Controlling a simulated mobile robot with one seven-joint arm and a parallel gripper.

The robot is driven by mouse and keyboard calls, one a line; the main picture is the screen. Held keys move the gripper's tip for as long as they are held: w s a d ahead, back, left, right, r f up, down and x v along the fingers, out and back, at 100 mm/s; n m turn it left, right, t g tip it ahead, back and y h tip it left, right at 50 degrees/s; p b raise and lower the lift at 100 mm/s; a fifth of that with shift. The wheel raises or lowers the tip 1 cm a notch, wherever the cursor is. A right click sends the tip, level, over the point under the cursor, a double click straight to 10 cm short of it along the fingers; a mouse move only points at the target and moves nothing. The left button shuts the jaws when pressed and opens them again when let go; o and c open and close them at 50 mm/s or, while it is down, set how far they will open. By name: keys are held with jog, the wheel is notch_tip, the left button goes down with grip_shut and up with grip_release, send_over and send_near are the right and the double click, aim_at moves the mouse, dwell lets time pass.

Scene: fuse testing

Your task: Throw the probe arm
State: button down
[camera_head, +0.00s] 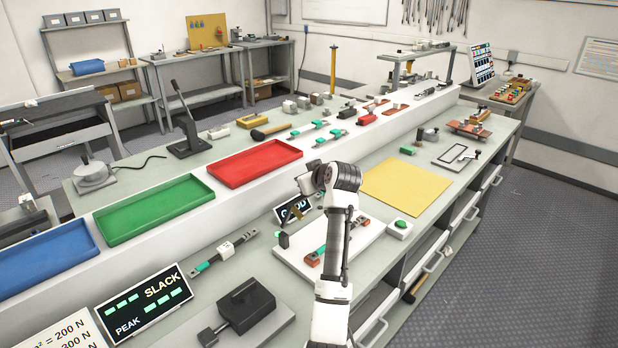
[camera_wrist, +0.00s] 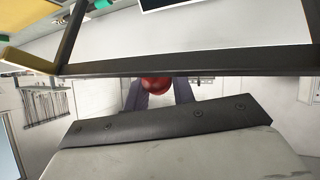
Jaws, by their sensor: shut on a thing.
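In the wrist view, a round red knob (camera_wrist: 155,84) sits between the two dark fingers of my gripper (camera_wrist: 158,94), which is shut on it. A dark bar with slanting struts (camera_wrist: 190,66) crosses above the knob; I cannot tell how they join. In the head view, my gripper (camera_head: 309,179) is above the white test base (camera_head: 365,232), left of my wrist. A fuse with teal and copper parts (camera_head: 317,254) lies on that base, partly behind my arm. The knob is hidden in the head view.
A display reading partly "GOOD" (camera_head: 299,203) stands behind the base, partly covered. A green button box (camera_head: 400,229) and yellow mat (camera_head: 407,187) are to the right. Red (camera_head: 255,181) and green (camera_head: 153,236) trays, a "SLACK PEAK" display (camera_head: 145,304) and a dark block (camera_head: 246,304) are left.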

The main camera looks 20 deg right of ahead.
jog(key=shift+a+f, duration=0.4)
jog(key=shift+f, duration=0.25)
jog(key=c, duration=1.2)
grip_release()
jog(key=shift+a+r, duration=0.1)
jog(key=shift+r, duration=0.1)
jog(key=b+v, duration=0.4)
jog(key=v, duration=0.9)
jog(key=shift+s+r, duration=0.25)
jog(key=shift+r, duration=0.1)
